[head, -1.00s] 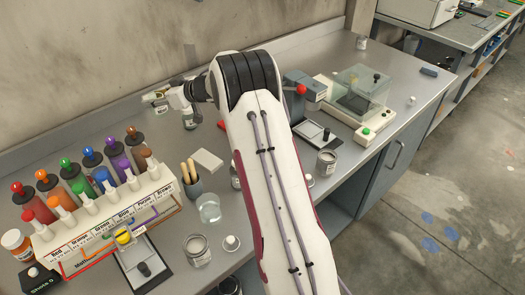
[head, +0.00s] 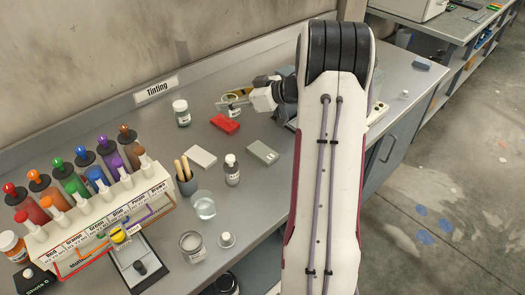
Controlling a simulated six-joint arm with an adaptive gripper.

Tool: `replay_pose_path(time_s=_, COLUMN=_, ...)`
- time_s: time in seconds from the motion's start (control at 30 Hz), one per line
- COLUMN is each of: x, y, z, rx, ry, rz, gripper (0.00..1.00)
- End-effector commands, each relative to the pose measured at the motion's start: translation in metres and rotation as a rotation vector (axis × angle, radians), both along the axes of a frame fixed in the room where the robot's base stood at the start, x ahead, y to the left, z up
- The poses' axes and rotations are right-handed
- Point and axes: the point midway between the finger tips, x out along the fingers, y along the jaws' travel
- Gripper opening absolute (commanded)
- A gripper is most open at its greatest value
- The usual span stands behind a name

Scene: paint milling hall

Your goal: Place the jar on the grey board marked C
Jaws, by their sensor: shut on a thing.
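My gripper (head: 232,107) is over the back part of the bench, near the middle of the head view. It is shut on a small, partly hidden thing that shows pale and yellow between the fingers; I cannot tell for sure that it is the jar. A grey board (head: 262,152) lies right of and nearer than my gripper. Any letter on it is too small to read, so I cannot tell whether it is C.
A red block (head: 225,124) lies just in front of my gripper. A tint rack (head: 100,228) fills the left. My arm hides the bench's right part.

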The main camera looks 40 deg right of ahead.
Motion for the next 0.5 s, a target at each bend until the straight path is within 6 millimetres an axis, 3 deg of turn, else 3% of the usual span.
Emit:
replay_pose_path(time_s=0.3, x=-0.077, y=-0.024, z=0.007, rx=0.016, ry=-0.007, rz=-0.012, gripper=0.18)
replay_pose_path(time_s=0.5, x=-0.106, y=-0.029, z=0.01, rx=0.026, ry=-0.013, rz=-0.013, gripper=0.18)
